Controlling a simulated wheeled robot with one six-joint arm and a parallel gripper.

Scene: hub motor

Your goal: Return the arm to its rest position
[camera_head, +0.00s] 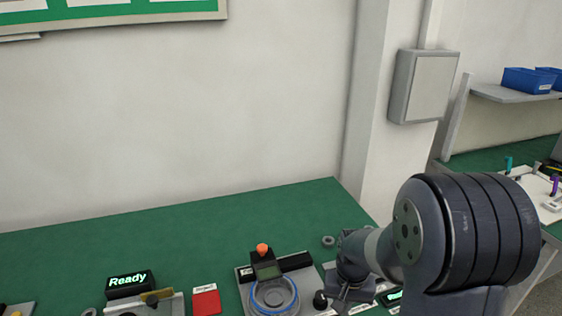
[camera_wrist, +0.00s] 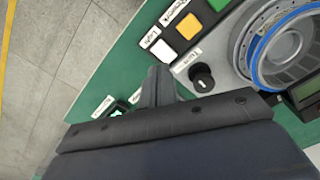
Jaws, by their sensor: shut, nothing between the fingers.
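My arm comes in from the right in the head view. My gripper (camera_head: 348,292) is low over the front right of the green bench (camera_head: 150,235), right of the round fixture with a blue ring (camera_head: 272,300). In the wrist view the shut fingers of my gripper (camera_wrist: 158,85) are close together with nothing between them. They are over the bench edge beside a control panel with a black knob (camera_wrist: 202,78), a white button (camera_wrist: 163,51) and an orange button (camera_wrist: 189,26). The blue-ringed fixture (camera_wrist: 258,62) is at the upper right there.
A "Ready" display (camera_head: 130,283) and a red block (camera_head: 206,300) stand at the front left. A small grey ring (camera_head: 328,241) lies behind my gripper. A wall box (camera_head: 424,87) hangs on the pillar. The back of the bench is clear.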

